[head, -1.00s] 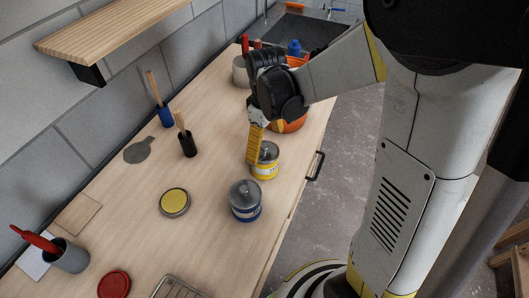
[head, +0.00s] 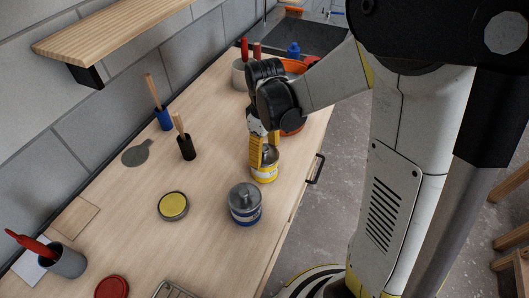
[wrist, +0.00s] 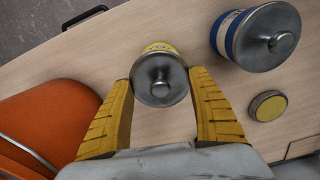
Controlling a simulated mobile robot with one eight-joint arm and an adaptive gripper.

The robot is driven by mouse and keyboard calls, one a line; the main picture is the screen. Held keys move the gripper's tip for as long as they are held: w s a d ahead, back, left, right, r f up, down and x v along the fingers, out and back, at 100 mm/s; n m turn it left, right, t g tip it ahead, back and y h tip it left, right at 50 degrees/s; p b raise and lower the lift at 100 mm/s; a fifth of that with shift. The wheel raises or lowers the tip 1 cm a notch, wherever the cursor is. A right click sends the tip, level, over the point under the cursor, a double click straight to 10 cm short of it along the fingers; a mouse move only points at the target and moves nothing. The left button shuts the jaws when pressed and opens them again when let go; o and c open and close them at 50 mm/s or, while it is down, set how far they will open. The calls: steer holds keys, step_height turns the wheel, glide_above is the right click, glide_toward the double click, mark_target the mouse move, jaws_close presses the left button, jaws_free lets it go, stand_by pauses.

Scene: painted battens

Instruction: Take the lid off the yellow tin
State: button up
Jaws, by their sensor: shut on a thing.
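The yellow tin (head: 264,174) stands upright on the wooden worktop near its front edge. Its grey metal lid (wrist: 160,80) with a round knob is on top, and a bit of the tin's yellow band (wrist: 160,48) shows behind it in the wrist view. My gripper (wrist: 160,88) reaches down from above, its two yellow ribbed fingers on either side of the lid and shut on it. In the head view my gripper (head: 264,158) partly hides the lid. The lid looks seated on the tin; a gap cannot be made out.
A blue-banded tin (head: 245,205) with a grey lid stands close by, nearer the camera. An orange bucket (wrist: 42,135) is close on the gripper's other side. A round yellow-topped disc (head: 173,206) lies to the left. Two brushes in holders (head: 187,148) stand near the wall.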

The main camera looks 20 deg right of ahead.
mark_target(267, 149)
steer(key=shift+r, duration=0.1)
steer(key=shift+r, duration=0.3)
steer(key=c, duration=0.7)
steer(key=r, duration=0.1)
steer(key=r+p, duration=0.2)
steer(key=r, duration=0.1)
steer(key=shift+s+d, duration=0.15)
steer(key=shift+d, duration=0.2)
jaws_close()
steer(key=s+d+r+p, duration=0.2)
steer(key=s+d+r, duration=0.2)
steer(key=d, duration=0.6)
step_height(267, 149, up, 2)
steer(key=shift+s+r, duration=0.1)
steer(key=shift+s, duration=0.1)
